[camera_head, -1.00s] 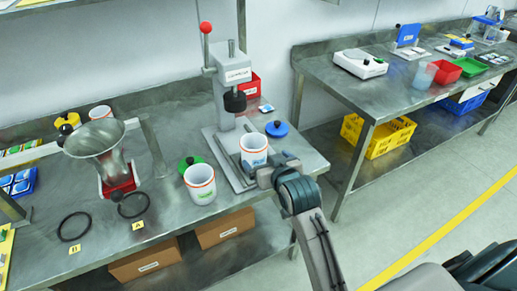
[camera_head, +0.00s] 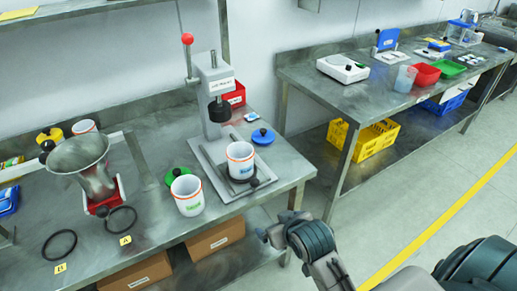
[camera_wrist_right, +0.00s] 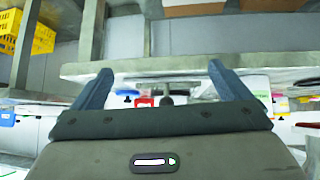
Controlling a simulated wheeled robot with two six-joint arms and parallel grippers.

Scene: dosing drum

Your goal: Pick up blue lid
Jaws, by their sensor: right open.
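The blue lid (camera_head: 263,136), with a dark knob on top, lies on the steel table just right of the press, behind the white cup with blue marking (camera_head: 241,162). That cup stands upright on the press base (camera_head: 212,178). My right gripper (camera_head: 263,235) is in front of the table's front edge, below and clear of the lid, and holds nothing. In the right wrist view its two fingers (camera_wrist_right: 163,82) are spread apart with no object gripped. I cannot surely pick out the lid in that view. My left gripper is not in view.
A white cup with green marking (camera_head: 187,194) and a green lid (camera_head: 178,175) stand left of the press. A metal funnel (camera_head: 80,160) is further left. The press column (camera_head: 213,95) rises behind the cups. A red bin (camera_head: 236,94) is behind the lid.

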